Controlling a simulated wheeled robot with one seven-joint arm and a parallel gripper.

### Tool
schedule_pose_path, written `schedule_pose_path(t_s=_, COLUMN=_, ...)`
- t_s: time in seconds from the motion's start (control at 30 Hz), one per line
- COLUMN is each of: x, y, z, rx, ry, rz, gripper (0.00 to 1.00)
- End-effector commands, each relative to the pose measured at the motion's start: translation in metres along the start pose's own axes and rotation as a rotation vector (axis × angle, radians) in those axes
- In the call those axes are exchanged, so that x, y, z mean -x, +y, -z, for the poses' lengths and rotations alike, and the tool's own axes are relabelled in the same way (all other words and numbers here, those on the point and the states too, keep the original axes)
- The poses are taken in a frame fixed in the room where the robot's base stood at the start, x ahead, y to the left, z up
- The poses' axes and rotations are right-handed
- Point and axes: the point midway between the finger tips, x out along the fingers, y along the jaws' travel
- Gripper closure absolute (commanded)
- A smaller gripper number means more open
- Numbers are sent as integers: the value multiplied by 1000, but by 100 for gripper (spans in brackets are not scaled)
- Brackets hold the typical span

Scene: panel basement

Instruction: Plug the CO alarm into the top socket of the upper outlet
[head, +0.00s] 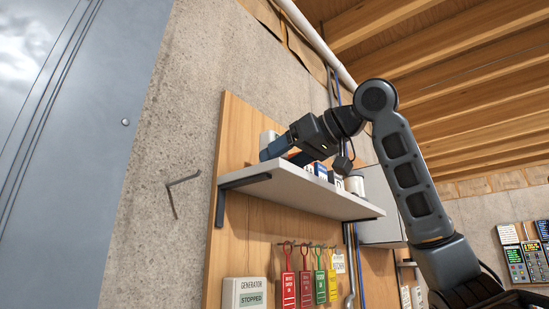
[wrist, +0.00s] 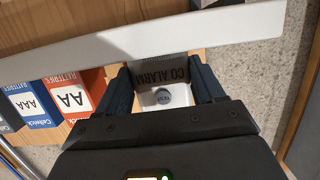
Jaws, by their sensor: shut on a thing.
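The CO alarm (wrist: 163,98) is a white unit with a dark "CO ALARM" label and a round grey button. In the wrist view my gripper (wrist: 163,72) has one dark finger on each side of it and is shut on it. In the head view my gripper (head: 279,149) is just above the left part of a grey-white shelf (head: 300,193). A pale piece, likely the alarm, shows behind the fingers there. Whether the alarm touches the shelf cannot be told. The upper outlet and its top socket are not visible in either view.
An orange AA battery box (wrist: 72,97) and a blue AAA box (wrist: 30,104) stand beside the gripper. A grey cabinet (head: 382,205) is to the right.

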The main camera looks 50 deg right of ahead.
Motion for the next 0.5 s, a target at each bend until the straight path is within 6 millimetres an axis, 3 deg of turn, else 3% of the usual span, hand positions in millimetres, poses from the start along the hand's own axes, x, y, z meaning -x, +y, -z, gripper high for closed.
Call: schedule_pose_path(t_s=0.5, x=2, y=0, z=9, rx=1, ry=1, rz=1, gripper=69)
